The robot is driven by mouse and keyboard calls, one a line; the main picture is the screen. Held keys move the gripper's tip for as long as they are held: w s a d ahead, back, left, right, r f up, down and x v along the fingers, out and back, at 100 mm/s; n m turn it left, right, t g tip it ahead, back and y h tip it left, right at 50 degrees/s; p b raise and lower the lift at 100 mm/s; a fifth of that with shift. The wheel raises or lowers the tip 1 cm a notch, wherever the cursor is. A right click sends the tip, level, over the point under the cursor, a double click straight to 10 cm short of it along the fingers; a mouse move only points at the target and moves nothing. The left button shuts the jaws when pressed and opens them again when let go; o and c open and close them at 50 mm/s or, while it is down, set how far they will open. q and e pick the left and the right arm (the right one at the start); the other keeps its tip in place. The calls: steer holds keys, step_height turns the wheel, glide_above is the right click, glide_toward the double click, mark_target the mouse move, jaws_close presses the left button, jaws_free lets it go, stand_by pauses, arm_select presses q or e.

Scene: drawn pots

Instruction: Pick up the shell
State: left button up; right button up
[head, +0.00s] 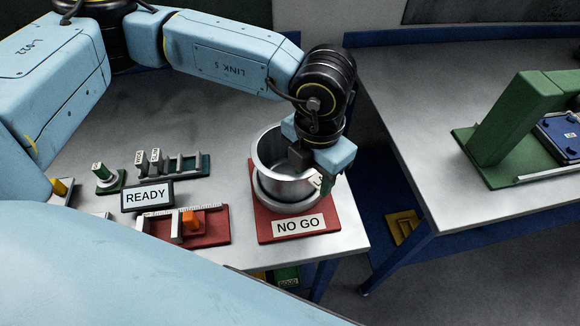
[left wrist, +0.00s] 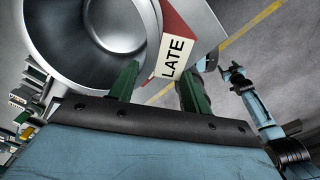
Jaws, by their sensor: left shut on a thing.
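The shell is a grey metal, pot-like cylinder (head: 268,160), open at the top, on the red plate marked NO GO (head: 330,217). It fills the upper left of the left wrist view (left wrist: 50,45). My left gripper (head: 308,168) is shut on the shell's wall at its right side. In the left wrist view its green fingers (left wrist: 158,92) stand on either side of the wall.
Past a gap, a second table (head: 440,90) holds a green frame (head: 505,125) and a blue block (head: 562,132).

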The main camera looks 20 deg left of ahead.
arm_select(q)
steer(key=shift+c, duration=0.6)
step_height(320, 180, up, 10)
steer(key=shift+r+b, duration=0.1)
steer(key=shift+b, duration=0.35)
steer(key=shift+c, duration=0.2)
steer(key=shift+w, duration=0.1)
